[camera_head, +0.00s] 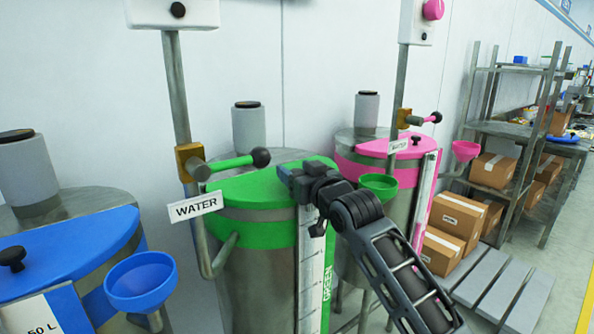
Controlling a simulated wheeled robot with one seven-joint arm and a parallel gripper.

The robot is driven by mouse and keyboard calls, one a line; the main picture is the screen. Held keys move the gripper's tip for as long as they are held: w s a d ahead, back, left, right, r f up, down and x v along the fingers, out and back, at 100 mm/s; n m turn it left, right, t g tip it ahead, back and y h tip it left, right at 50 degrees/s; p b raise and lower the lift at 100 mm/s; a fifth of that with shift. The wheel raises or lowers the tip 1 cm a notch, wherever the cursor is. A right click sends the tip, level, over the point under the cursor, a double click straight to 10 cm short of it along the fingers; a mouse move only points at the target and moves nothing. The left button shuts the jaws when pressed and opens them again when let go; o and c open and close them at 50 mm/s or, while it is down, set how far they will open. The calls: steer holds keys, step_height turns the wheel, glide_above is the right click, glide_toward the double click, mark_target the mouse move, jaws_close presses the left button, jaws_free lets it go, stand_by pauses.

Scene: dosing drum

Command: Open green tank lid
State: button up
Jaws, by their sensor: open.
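The green tank (262,285) stands in the middle, a metal drum with a green band and a vertical "GREEN" scale. Its green lid (250,188) lies flat over the front of the top and looks shut. My gripper (287,174) is over the right part of the lid, open, with its fingers pointing left. Any knob on the green lid is hidden behind my gripper, and I cannot tell whether the fingers touch it. A green lever (232,163) with a black ball end sits above the lid at the back. A green funnel (378,184) is on the tank's right.
A blue tank (70,245) with a black lid knob and blue funnel (141,281) stands at left. A pink tank (385,150) stands behind at right. A "WATER" sign (196,206) and pipe (176,90) flank the green tank. Boxes (455,220) and a shelf (515,130) are at right.

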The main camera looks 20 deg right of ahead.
jaws_close()
stand_by(0.6)
